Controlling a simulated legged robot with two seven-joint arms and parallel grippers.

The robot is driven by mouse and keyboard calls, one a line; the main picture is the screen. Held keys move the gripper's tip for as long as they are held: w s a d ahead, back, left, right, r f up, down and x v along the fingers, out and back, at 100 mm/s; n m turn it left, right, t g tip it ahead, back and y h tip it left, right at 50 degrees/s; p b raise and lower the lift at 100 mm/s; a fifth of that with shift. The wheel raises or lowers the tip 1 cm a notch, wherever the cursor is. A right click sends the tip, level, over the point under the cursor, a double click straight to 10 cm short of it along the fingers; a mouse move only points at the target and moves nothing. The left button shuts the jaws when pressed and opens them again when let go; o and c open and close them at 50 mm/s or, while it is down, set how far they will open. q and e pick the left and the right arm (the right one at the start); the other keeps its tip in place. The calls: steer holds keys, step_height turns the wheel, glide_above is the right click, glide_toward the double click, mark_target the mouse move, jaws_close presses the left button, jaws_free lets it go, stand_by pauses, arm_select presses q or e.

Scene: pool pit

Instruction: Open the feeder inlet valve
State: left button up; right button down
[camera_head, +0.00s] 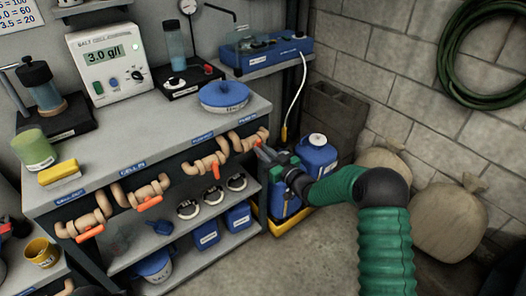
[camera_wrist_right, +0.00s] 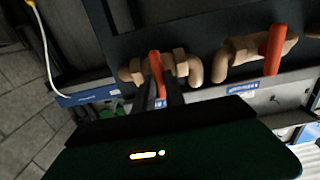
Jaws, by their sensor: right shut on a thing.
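A row of tan pipe valves with red-orange handles runs along the bench front. The rightmost valve (camera_head: 243,144) has its handle at my right gripper (camera_head: 263,152). In the right wrist view, my right gripper (camera_wrist_right: 165,93) is shut on this red handle (camera_wrist_right: 155,65), which stands across its pipe. The neighbouring valve (camera_head: 207,163) also has its handle across the pipe; it shows in the wrist view (camera_wrist_right: 240,48) too. The two left valves, (camera_head: 145,193) and (camera_head: 84,226), have handles roughly along their pipes. The small blue labels above the right valves are too small to read. My left gripper is not in view.
A meter (camera_head: 110,63) and a blue-lidded bowl (camera_head: 224,95) stand on the bench. Blue jugs (camera_head: 238,217) sit on the shelf below. A blue jug (camera_head: 317,157) in a yellow tray stands right of the bench, close to my right arm. Sacks (camera_head: 448,222) lie by the wall.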

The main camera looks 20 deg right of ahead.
steer(key=shift+n, duration=0.4)
steer(key=shift+s+a+f+n+b, duration=0.1)
steer(key=shift+a+f+n+b, duration=0.1)
steer(key=shift+n+b, duration=2.3)
steer(key=shift+a+f+n+b, duration=0.1)
steer(key=shift+f+n+b, duration=0.1)
steer(key=shift+n+b, duration=2.35)
steer(key=shift+s+a+f+n+b, duration=0.15)
steer(key=shift+n+b, duration=1.3)
steer(key=shift+n, duration=2.1)
steer(key=shift+w+f, duration=0.1)
steer(key=c, duration=1.4)
jaws_free()
steer(key=shift+d, duration=0.1)
steer(key=shift+r, duration=0.2)
